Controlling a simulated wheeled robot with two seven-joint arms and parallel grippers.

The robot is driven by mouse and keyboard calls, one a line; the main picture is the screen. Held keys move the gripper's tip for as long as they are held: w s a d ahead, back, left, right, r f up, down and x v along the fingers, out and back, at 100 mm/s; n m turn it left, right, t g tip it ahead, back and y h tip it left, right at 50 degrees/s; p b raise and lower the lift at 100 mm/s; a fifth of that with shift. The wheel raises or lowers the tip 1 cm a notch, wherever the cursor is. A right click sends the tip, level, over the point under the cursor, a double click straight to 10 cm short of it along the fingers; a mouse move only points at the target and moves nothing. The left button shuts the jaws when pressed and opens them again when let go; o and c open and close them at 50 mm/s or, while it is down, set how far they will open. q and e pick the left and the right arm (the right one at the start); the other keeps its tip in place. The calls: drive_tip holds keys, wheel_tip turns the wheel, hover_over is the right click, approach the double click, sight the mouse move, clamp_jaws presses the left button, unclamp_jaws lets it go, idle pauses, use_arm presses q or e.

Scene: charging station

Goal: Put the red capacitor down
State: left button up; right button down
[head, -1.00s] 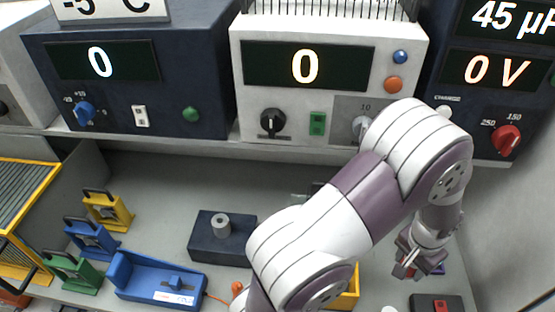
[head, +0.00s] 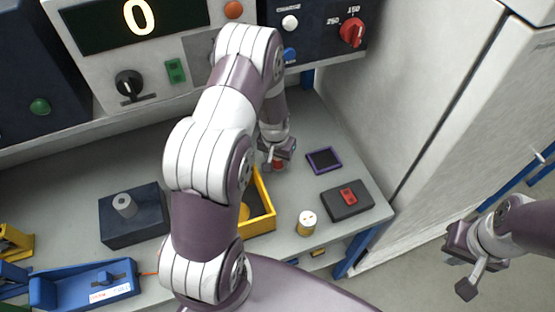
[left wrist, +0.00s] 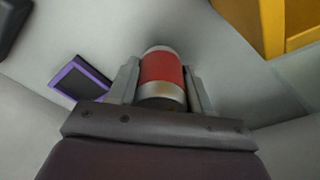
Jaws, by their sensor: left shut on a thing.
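The red capacitor (left wrist: 162,72) is a cylinder with a red band and silver ends. In the left wrist view it sits between the two fingers of my left gripper (left wrist: 163,88), which is shut on it. In the head view my left gripper (head: 276,158) is over the back right of the bench, with a bit of the red capacitor (head: 279,165) showing below it. I cannot tell whether the capacitor touches the bench. My right gripper (head: 462,273) is open and empty, off to the right beyond the bench.
A purple-framed dark pad (head: 323,160) lies right of my left gripper. A dark block with a red part (head: 346,199), a small silver-and-yellow cylinder (head: 306,222) and a yellow bin (head: 265,218) are nearer the front. Bare grey bench (head: 300,190) lies between them.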

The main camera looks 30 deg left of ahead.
use_arm(q)
drive_tip(key=shift+d+f, duration=0.1)
drive_tip(key=shift+f, duration=0.75)
drive_tip(key=shift+w+f, duration=0.25)
drive_tip(key=shift+f, duration=0.15)
drive_tip(key=shift+s, duration=0.15)
drive_tip(key=shift+f, duration=0.15)
drive_tip(key=o, duration=1.1)
drive_tip(key=r, duration=0.4)
drive_tip(key=s+r, duration=0.1)
drive_tip(key=r, duration=0.3)
drive_tip(key=r+b, duration=0.1)
drive_tip(key=r, duration=0.3)
drive_tip(key=shift+s+r, duration=0.2)
